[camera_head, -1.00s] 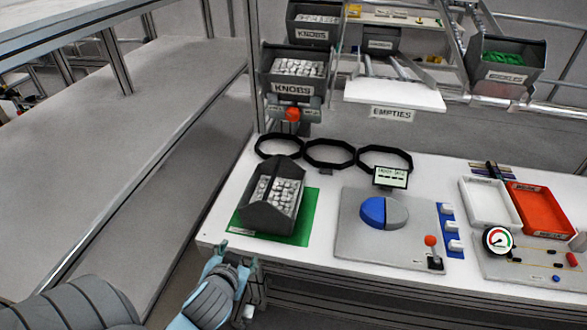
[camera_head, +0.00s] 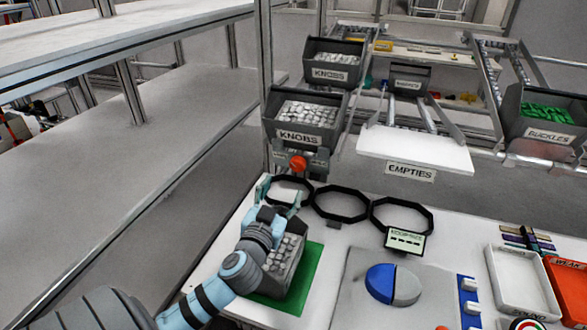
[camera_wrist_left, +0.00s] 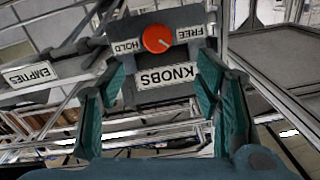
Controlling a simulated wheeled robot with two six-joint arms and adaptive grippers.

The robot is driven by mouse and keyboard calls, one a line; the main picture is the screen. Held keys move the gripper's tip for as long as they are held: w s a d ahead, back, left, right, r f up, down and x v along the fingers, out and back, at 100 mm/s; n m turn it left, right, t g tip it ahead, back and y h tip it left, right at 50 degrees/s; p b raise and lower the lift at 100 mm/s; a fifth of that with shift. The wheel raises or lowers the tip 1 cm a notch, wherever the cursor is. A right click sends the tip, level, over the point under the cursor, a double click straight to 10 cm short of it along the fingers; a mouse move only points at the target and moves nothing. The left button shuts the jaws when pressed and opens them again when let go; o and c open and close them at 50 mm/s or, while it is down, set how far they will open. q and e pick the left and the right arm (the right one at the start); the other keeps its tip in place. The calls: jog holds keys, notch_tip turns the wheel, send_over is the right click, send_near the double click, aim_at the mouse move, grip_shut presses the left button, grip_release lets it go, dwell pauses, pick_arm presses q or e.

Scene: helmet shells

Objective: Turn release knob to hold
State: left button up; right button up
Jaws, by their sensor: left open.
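The round orange-red release knob (camera_head: 298,163) sits on a grey bracket below the lower KNOBS bin on the rack. In the left wrist view the knob (camera_wrist_left: 157,38) is upside down between a HOLD label (camera_wrist_left: 125,46) on the left and a FREE label (camera_wrist_left: 188,33) on the right. A pale line on its face points to the lower right, on the FREE side. My left gripper (camera_head: 280,196) is open and empty, below and in front of the knob, apart from it. Its teal fingers (camera_wrist_left: 163,82) frame the KNOBS label in the wrist view. My right gripper is out of view.
My left arm passes over a grey bin of knobs (camera_head: 291,250) on a green mat (camera_head: 312,272). Black octagonal rings (camera_head: 341,204) lie behind it. The lower KNOBS bin (camera_head: 303,120) hangs just above the knob. A rack post (camera_head: 265,90) stands left of it.

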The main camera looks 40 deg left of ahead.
aim_at(297, 167)
pick_arm(q)
jog(key=x, duration=0.9)
jog(key=shift+w+d+f, duration=0.2)
jog(key=shift+w+f, duration=0.1)
jog(key=shift+f, duration=0.1)
jog(key=shift+w+a, duration=0.15)
jog(key=shift+w, duration=0.15)
jog(key=shift+s+r, duration=0.15)
jog(key=shift+s, duration=0.1)
jog(key=c, duration=1.2)
jog(key=shift+o, duration=0.2)
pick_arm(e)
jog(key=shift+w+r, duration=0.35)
